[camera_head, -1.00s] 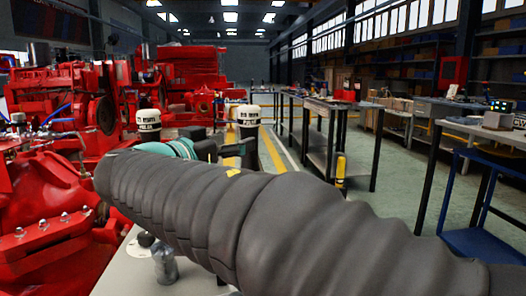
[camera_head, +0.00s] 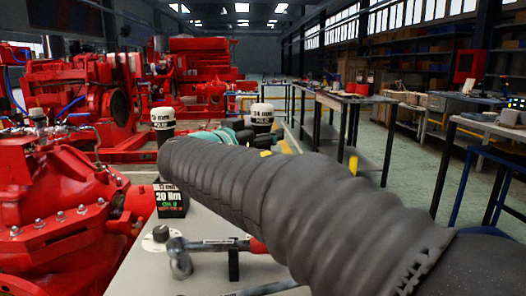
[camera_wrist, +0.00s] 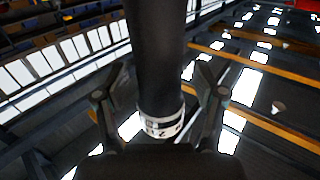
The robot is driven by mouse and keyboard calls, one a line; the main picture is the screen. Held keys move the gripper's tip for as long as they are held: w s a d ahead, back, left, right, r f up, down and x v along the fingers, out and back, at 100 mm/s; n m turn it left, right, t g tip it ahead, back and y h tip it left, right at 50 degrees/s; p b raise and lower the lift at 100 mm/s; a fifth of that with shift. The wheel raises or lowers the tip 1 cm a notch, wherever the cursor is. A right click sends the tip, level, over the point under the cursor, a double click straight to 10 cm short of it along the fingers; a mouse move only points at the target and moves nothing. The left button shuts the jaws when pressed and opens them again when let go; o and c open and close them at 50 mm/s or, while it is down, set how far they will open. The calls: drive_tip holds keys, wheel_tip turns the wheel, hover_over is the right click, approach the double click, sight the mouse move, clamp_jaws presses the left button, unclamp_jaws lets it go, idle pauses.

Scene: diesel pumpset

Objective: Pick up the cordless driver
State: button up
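I cannot make out the cordless driver for certain. A teal-and-dark shape (camera_head: 212,137) shows past the far end of my arm in the head view, partly hidden by my black sleeve. I cannot tell whether it is the driver or part of my wrist. In the wrist view my gripper (camera_wrist: 162,82) has its two fingers spread, with gaps at both sides. Between them is a dark cylinder with a white lettered band (camera_wrist: 160,124). It appears untouched by the fingers.
Two black pieces with white lettered bands, one at left (camera_head: 162,118) and one at right (camera_head: 262,116), stand beyond my arm. Red pumpsets (camera_head: 60,200) crowd the left.

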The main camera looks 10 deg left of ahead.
clamp_jaws()
drive_tip(key=shift+r, duration=0.1)
wheel_tip(320, 180, up, 18)
drive_tip(key=p, duration=0.2)
idle(0.4)
drive_tip(key=c, duration=0.6)
unclamp_jaws()
clamp_jaws()
